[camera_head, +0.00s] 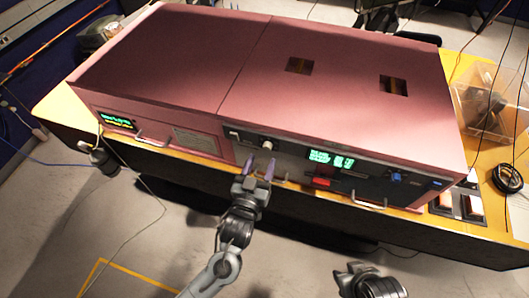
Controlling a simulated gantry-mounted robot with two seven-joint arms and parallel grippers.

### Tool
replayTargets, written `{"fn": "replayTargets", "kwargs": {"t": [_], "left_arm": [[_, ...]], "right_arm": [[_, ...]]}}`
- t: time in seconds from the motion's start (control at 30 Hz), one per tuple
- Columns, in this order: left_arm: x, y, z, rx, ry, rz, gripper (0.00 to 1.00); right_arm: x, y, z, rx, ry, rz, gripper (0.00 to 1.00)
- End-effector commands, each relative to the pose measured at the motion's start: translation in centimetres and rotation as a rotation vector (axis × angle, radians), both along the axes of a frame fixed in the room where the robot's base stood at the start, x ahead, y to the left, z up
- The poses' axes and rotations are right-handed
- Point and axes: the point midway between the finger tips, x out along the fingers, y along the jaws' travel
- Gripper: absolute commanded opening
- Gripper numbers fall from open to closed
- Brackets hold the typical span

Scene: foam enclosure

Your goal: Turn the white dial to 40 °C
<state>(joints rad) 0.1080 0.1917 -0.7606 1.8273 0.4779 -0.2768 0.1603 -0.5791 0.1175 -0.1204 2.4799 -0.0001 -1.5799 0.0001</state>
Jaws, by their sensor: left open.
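The white dial (267,143) is a small round knob on the dark control panel of the pink enclosure, right of a white switch. My left gripper (259,168) is in front of the panel, just below the dial. Its two purple-tipped fingers are spread and point up toward the panel, with nothing seen between them. The fingers look apart from the dial. A green-lit display (331,159) is right of the dial; its text is too small to read. Part of my right arm (372,284) shows at the bottom edge; I see no right fingers.
The pink enclosure (170,60) fills most of the yellow-topped table (52,104). A red switch (321,182), a blue connector (397,177) and handles (368,203) are on its front. A clear bin (490,95) stands at the right. The floor before the table is mostly open.

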Motion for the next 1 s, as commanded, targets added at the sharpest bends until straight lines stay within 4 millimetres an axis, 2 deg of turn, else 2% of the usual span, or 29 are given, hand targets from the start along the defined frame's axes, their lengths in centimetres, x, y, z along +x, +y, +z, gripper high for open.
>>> {"fn": "replayTargets", "kwargs": {"t": [0.1, 0.3, 0.7, 1.0], "left_arm": [[1.7, -0.5, 0.2, 0.0, -0.001, 0.0, 0.55], [3.3, -1.0, 0.1, 0.0, -0.001, 0.0, 0.55], [3.8, -1.1, 0.0, -0.001, 0.0, 0.0, 0.55], [3.7, -1.1, 0.0, -0.001, 0.0, 0.0, 0.09]], "right_arm": [[0.0, -0.2, 0.2, -0.008, 0.0, 0.004, 0.43], [0.0, -0.2, 0.3, -0.009, 0.001, 0.005, 0.43], [0.0, -0.1, 0.3, -0.002, 0.001, 0.0, 0.43], [0.0, 0.1, 0.3, 0.003, 0.001, -0.002, 0.43]]}}
